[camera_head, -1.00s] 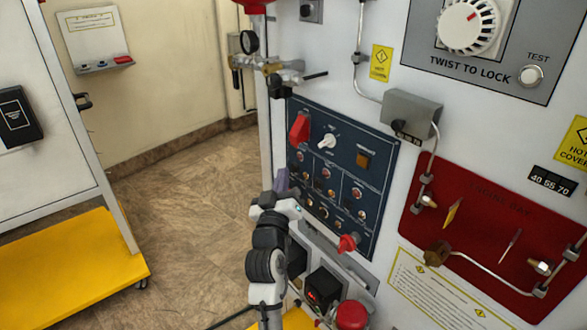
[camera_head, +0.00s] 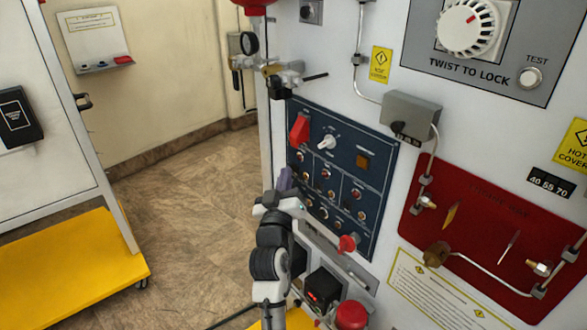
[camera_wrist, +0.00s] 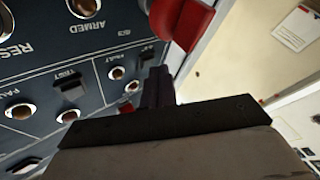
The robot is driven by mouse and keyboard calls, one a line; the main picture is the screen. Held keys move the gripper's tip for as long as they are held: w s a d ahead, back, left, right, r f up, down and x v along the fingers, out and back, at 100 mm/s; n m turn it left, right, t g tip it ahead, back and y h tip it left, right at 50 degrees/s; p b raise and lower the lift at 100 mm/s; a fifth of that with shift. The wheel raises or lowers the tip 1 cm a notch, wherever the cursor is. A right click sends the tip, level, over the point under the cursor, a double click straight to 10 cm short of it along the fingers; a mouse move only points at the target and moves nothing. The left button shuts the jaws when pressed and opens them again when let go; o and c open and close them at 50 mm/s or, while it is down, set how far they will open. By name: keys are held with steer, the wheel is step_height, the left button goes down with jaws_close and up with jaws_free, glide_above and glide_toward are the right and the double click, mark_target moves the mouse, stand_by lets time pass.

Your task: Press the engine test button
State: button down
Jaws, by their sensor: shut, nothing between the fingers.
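The dark blue control panel (camera_head: 342,180) is on the white wall, with several small buttons and lamps in framed groups. In the wrist view its labels (camera_wrist: 68,75) appear upside down, and one reads TEST beside a dark switch (camera_wrist: 72,90). I cannot tell which control is the engine test button. A separate round white button (camera_head: 530,77) marked TEST is at upper right in the head view. My gripper (camera_head: 284,179) is shut and empty, at the panel's left edge. In the wrist view its dark fingertips (camera_wrist: 158,82) overlap the panel near small round lamps; contact is unclear.
A red switch handle (camera_head: 300,129) sticks out at the panel's upper left and shows close in the wrist view (camera_wrist: 182,20). Pipes and valves (camera_head: 270,70) stand above. Open floor lies left.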

steer(key=shift+w+d, duration=0.2)
steer(key=shift+d, duration=0.1)
stand_by(0.9)
steer(key=shift+a, duration=0.1)
steer(key=shift+s+a+b, duration=0.35)
steer(key=shift+s+a, duration=0.1)
steer(key=shift+a, duration=0.1)
steer(key=s+a+b, duration=0.1)
steer(key=a, duration=0.1)
steer(key=s+a+b, duration=0.1)
steer(key=a, duration=0.1)
steer(key=shift+s+b, duration=0.35)
steer(key=shift+s, duration=0.05)
steer(key=shift+a, duration=0.1)
stand_by(0.4)
